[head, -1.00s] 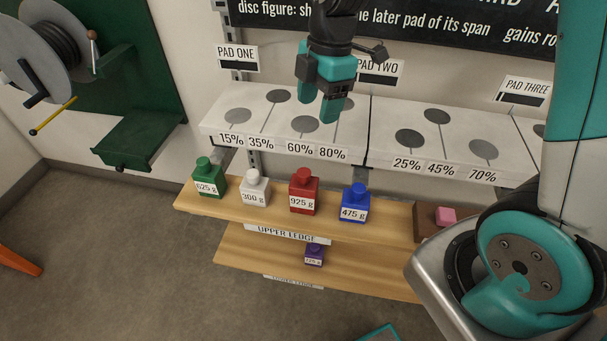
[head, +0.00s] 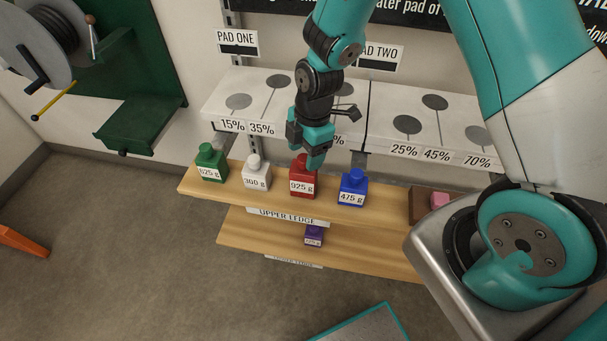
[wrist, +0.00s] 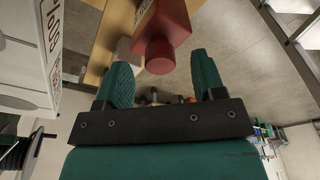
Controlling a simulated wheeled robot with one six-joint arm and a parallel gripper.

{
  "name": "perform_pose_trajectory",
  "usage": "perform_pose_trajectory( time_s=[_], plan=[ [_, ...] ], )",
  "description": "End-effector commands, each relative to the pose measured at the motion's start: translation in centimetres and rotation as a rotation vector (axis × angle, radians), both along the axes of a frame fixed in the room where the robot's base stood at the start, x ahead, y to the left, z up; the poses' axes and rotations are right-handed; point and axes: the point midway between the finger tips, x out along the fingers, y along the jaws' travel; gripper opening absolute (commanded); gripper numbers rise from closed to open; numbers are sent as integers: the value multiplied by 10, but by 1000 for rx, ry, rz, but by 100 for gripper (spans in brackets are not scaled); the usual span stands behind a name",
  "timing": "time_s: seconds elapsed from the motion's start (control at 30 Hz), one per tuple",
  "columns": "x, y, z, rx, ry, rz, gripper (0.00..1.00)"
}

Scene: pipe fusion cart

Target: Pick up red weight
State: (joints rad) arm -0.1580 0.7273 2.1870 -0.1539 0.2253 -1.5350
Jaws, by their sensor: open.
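The red weight (head: 302,181), labelled 925 g, stands upright on the upper wooden ledge (head: 223,193) in the head view. My gripper (head: 307,160) is just above and at the top of it, pointing down, and hides part of its knob. In the wrist view the red weight (wrist: 172,27) shows with its round knob between the lines of my two open fingers (wrist: 160,80), a little beyond their tips. The fingers hold nothing. I cannot tell from the head view whether they touch the knob.
On the same ledge stand a green weight (head: 211,163), a white weight (head: 256,173) and a blue weight (head: 352,188) close beside the red one. A purple weight (head: 314,236) sits on the lower ledge. White pads (head: 385,115) with grey discs jut out behind and above.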

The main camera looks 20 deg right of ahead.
Motion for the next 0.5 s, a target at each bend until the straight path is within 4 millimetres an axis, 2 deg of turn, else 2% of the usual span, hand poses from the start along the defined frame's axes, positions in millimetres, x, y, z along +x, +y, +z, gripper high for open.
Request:
perform_pose_trajectory(
  time_s=[0.2, 0.43, 0.47, 0.5],
  plan=[
    [-1, 4, -22, 0, 1, 1, 63],
    [-1, 4, -24, 0, -1, 1, 63],
    [-1, 4, -24, 0, -1, 1, 60],
    [-1, 4, -24, 0, -1, 1, 51]
  ],
)
